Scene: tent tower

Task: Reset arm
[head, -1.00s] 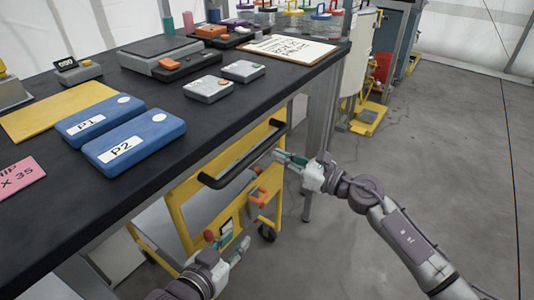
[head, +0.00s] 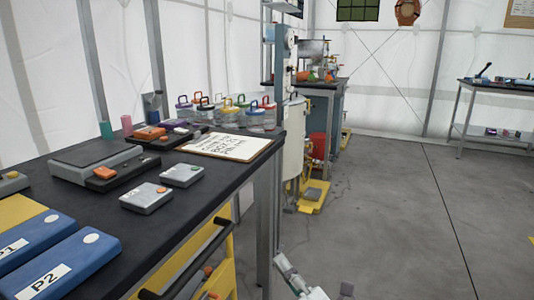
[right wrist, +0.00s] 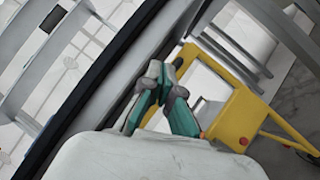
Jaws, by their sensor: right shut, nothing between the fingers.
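My right gripper (head: 288,272) shows at the bottom edge of the head view, beside the black-topped table (head: 227,188) and low over the floor. In the right wrist view its green fingers (right wrist: 162,76) are shut, with nothing between them. A yellow cart (right wrist: 238,122) stands beyond the fingers there; I cannot tell how far. The cart's yellow frame and black handle also show at the table's front in the head view (head: 215,272). My left gripper is outside both current views.
On the table are blue cases P1 (head: 30,240) and P2 (head: 70,268), two small grey boxes (head: 148,197), a clipboard (head: 228,146) and several coloured-handled jars (head: 225,116). A white cylinder (head: 293,140) stands behind the table. The floor (head: 410,230) at right is clear.

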